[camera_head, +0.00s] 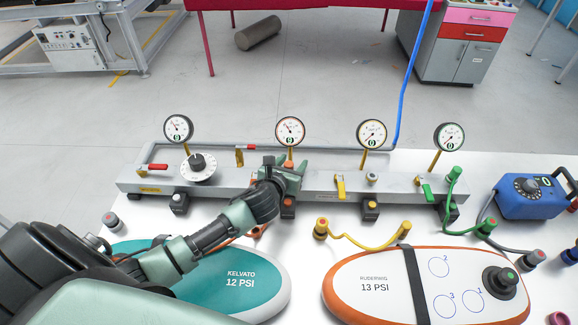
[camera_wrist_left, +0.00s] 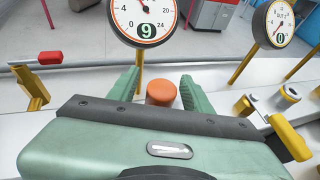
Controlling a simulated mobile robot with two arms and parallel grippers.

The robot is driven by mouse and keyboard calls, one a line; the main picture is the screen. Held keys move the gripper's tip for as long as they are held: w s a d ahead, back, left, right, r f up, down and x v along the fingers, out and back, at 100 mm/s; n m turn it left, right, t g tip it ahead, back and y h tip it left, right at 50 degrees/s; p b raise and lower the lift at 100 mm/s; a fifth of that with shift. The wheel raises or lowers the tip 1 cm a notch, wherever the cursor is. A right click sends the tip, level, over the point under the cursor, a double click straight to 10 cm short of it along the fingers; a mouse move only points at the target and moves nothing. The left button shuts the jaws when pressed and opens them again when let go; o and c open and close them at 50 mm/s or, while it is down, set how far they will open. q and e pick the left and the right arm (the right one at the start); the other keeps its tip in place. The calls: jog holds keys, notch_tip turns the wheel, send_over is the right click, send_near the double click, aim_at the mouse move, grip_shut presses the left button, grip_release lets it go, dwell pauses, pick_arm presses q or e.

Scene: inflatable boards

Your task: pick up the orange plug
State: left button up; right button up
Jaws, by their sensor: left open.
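The orange plug (camera_wrist_left: 162,93) shows in the left wrist view as a short orange cylinder on the grey manifold, below a dial gauge reading 9. My left gripper (camera_head: 284,168) is open over the middle of the manifold in the head view. In the left wrist view, the green fingers of this gripper (camera_wrist_left: 161,84) stand on either side of the plug, with the plug between them. Whether they touch it cannot be told. In the head view my gripper largely hides the plug. My right gripper is not in view.
The manifold (camera_head: 330,186) carries several gauges and valves, including a yellow valve (camera_head: 340,186) to the right. A teal board (camera_head: 225,285) and an orange-rimmed white board (camera_head: 385,300) lie in front. A blue pump (camera_head: 530,197) stands at the right.

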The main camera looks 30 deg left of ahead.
pick_arm(q)
grip_shut()
jog(key=shift+r, duration=0.1)
